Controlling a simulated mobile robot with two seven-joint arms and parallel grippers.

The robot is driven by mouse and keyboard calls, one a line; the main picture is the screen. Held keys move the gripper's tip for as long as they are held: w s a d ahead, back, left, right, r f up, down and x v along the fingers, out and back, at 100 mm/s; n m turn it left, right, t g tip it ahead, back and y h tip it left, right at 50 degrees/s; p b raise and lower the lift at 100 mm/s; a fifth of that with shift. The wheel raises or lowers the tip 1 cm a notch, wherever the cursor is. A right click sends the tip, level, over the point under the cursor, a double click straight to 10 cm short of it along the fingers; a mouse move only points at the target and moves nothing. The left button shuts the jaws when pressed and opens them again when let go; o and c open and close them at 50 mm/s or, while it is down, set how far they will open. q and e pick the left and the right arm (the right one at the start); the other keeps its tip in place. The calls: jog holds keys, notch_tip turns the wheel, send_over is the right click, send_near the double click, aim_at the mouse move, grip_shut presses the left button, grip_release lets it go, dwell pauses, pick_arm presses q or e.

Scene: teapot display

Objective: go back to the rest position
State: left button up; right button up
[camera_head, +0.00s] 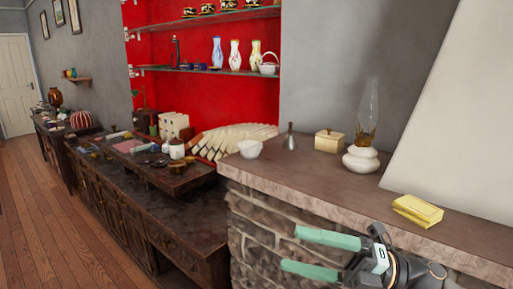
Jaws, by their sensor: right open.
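My right gripper (316,253) shows at the bottom right, in front of the stone mantel's brick face. Its two green fingers point left and stand apart, with nothing between them. My left gripper is not in the picture. A white teapot (268,64) with a tall handle stands on the lower glass shelf in the red niche, well away from my right gripper.
The mantel (300,178) holds a white bowl (250,149), a small bell (290,138), a cream box (328,141), an oil lamp (361,158) and a yellow packet (418,210). A dark cabinet (190,215) stands left. The wooden floor (40,220) is clear.

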jog(key=w+d+f+m+t+h, duration=0.1)
jog(key=d+f+m+t+h, duration=0.2)
jog(key=f+m+t+h, duration=0.7)
jog(key=w+d+f+m+t+h, duration=0.1)
jog(key=d+f+m+t+h, duration=0.25)
jog(key=f+m, duration=1.2)
jog(key=s+d+f+m+g+h, duration=0.2)
jog(key=s+f+m+g+h, duration=0.2)
jog(key=s+f+m, duration=0.5)
jog(key=s+f+g, duration=0.2)
jog(key=s+f, duration=0.5)
jog(key=f, duration=0.1)
jog(key=shift+s+d, duration=0.15)
jog(key=shift+s, duration=0.05)
jog(key=shift+g, duration=0.25)
